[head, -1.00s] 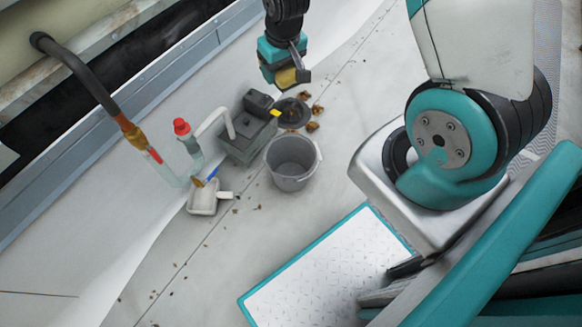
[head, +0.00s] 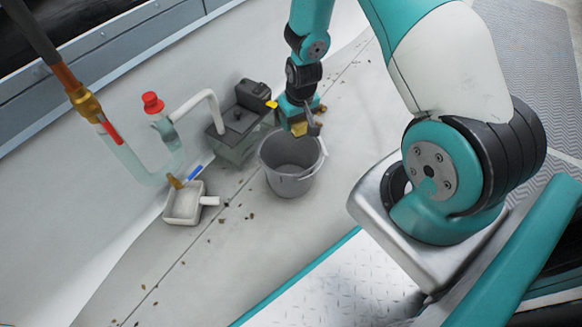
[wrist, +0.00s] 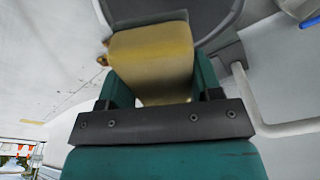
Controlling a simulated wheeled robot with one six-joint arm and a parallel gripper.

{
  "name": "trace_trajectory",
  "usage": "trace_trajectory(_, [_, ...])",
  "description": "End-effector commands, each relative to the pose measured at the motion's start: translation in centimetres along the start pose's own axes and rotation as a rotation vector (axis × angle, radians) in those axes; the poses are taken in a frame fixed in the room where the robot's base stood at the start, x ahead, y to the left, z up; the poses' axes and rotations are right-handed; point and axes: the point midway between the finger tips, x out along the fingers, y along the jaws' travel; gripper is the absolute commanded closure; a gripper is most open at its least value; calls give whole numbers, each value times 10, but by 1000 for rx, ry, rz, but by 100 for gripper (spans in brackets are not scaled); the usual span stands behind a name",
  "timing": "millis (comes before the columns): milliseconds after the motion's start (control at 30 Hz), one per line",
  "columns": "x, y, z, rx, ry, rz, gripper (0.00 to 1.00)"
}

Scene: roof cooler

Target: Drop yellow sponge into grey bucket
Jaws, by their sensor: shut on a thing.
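The yellow sponge (wrist: 152,55) is held between the two fingers of my gripper (wrist: 152,88) in the wrist view. In the head view my gripper (head: 300,124) appears at the far right rim of the grey bucket, with a bit of the sponge (head: 299,129) showing. The grey bucket (head: 288,187) stands upright on the floor with its handle lowered to the right. Its visible inside looks empty. The exact height of the sponge above the rim is hard to tell. A grey rounded rim shows behind the sponge in the wrist view.
A dark-lidded box (head: 236,122) with a clear body stands left of the bucket. A white pipe (head: 200,100), a red-capped valve (head: 153,103) and a white tray (head: 184,204) are further left. Brown debris lies on the floor. The floor in front of the bucket is otherwise clear.

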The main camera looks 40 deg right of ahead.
Motion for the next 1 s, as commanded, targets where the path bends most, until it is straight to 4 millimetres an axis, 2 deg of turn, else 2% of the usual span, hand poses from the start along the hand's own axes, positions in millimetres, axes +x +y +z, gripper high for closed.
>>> trace_trajectory(33, [11,0,2,0,-1,0,67])
trace_trajectory(333, [45,0,7,0,-1,0,67])
trace_trajectory(700, [48,0,8,0,-1,0,67])
trace_trajectory(733, [48,0,8,0,-1,0,37])
trace_trajectory(833, [48,0,8,0,-1,0,14])
trace_trajectory(1000, [48,0,8,0,-1,0,11])
